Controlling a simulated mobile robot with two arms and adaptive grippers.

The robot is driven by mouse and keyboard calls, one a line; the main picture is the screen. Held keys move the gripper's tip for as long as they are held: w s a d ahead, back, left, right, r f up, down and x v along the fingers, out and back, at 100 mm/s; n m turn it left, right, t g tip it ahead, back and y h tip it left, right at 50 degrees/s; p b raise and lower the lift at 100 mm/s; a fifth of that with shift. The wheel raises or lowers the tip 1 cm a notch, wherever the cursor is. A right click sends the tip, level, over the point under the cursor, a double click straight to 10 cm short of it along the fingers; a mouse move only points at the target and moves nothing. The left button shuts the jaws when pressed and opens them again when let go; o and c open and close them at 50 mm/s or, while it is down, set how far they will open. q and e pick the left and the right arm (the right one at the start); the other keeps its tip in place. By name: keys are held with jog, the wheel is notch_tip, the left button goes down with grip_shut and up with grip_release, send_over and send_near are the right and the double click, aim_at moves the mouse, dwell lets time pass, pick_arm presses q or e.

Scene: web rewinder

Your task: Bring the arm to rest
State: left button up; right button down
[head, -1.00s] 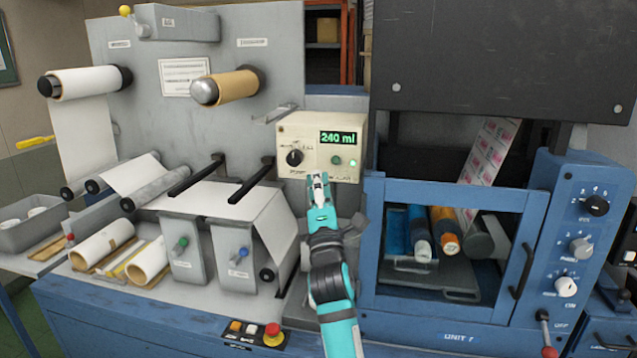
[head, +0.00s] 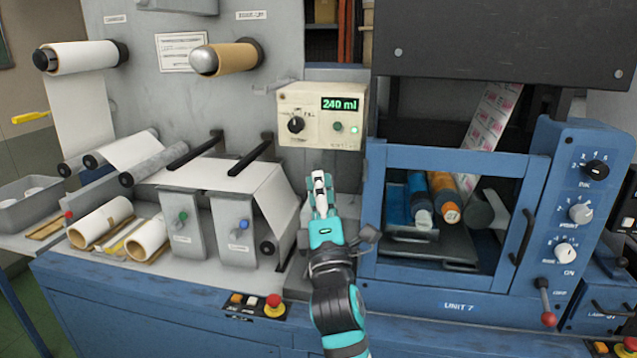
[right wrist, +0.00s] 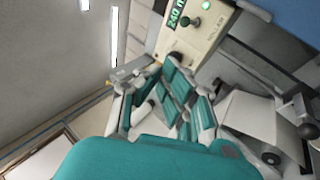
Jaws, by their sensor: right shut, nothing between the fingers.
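My right gripper (head: 319,184) is shut and empty, pointing up and away from me below the cream control box (head: 301,117). It is apart from the box. The box has a black knob, a green button, a lit green lamp and a display reading "240 ml". In the right wrist view, the teal and grey fingers of my right gripper (right wrist: 160,75) show close up, with the control box (right wrist: 193,40) tilted beyond them. My left gripper is out of view.
The blue print unit (head: 456,291) with an open frame stands right of my arm. White web rolls (head: 98,221) and grey brackets (head: 186,240) lie to the left. A red stop button (head: 273,300) is on the front edge, left of my arm. A red-knobbed lever (head: 548,318) is at the right.

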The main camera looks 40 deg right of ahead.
jog(key=shift+a, duration=0.1)
